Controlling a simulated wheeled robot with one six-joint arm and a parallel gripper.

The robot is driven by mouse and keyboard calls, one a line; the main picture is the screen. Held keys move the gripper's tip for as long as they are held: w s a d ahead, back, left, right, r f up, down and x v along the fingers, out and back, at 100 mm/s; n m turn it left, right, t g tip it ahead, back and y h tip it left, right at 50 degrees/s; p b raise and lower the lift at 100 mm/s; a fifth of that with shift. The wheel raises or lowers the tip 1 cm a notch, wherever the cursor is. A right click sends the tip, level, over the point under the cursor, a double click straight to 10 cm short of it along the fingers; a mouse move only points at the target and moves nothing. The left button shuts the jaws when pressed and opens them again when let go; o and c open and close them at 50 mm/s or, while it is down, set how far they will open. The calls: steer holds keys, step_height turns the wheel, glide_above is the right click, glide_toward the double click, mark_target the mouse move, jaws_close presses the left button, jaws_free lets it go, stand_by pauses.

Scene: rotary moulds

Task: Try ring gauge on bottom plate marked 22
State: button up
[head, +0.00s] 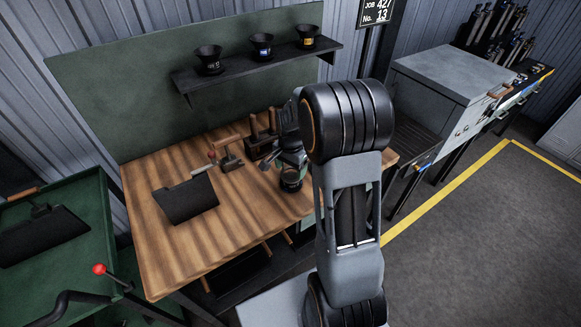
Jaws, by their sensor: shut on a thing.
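My gripper (293,159) is over the right part of the wooden bench, partly hidden by my own arm. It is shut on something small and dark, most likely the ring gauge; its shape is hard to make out. A dark round piece (291,182) sits right below the jaws, perhaps a bottom plate on its stand. I cannot tell whether the held thing touches it. No mark 22 is readable.
The wooden bench (235,225) holds a dark flat plate (186,199), a wooden-handled tool (228,155) and a dark rack with wooden handles (262,140). The shelf (255,68) hangs behind. A green cart (90,210) stands left, a grey machine (450,75) right. The bench front is clear.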

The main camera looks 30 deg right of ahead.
steer(key=shift+f+b, duration=0.5)
steer(key=shift+f, duration=0.15)
stand_by(1.0)
steer(key=shift+r, duration=0.15)
stand_by(0.5)
steer(key=shift+r+p, duration=1.85)
steer(key=shift+r, duration=0.6)
steer(key=shift+s+f, duration=0.1)
